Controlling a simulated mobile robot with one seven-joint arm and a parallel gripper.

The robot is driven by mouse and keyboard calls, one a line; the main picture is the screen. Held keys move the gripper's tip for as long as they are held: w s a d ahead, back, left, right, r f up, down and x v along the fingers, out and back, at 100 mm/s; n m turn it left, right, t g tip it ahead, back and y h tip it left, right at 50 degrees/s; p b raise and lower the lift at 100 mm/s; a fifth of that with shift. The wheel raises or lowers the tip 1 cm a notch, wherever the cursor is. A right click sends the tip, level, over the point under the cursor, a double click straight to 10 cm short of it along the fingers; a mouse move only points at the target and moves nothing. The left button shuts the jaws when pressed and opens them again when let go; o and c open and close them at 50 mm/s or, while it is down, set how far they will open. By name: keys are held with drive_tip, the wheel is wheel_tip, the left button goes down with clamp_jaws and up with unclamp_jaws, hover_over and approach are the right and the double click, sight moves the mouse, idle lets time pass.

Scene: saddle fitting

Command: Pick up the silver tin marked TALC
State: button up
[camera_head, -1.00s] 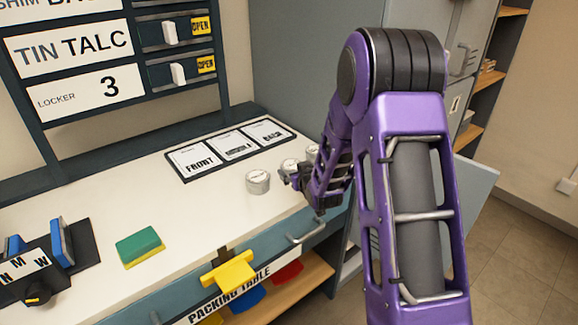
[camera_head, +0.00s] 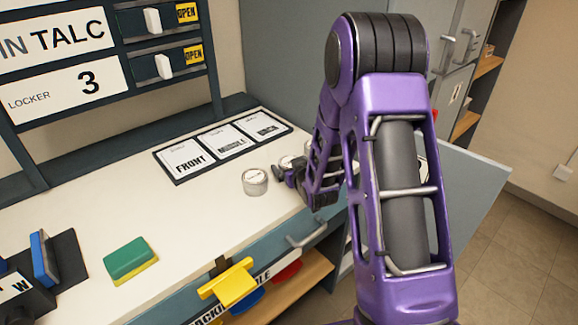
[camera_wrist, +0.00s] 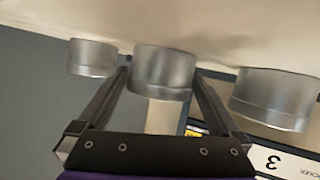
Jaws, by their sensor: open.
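A silver tin (camera_head: 255,182) with a white lid stands on the white table in front of the cards. A second tin (camera_head: 287,160) is partly hidden behind my gripper (camera_head: 282,175). In the wrist view, which is upside down, three plain silver tins show: a left one (camera_wrist: 92,58), a middle one (camera_wrist: 163,72) and a right one (camera_wrist: 273,98). My gripper (camera_wrist: 164,82) is open, with its fingers either side of the middle tin in the picture. Contact cannot be told. No TALC marking is readable on any tin.
A board (camera_head: 100,60) reads TALC and LOCKER 3. A card tray (camera_head: 225,147) lies behind the tins. A green and yellow sponge (camera_head: 130,260) lies to the left. A drawer handle (camera_head: 307,233) and a yellow piece (camera_head: 230,284) are at the table's front.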

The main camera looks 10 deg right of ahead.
drive_tip(key=c, duration=1.3)
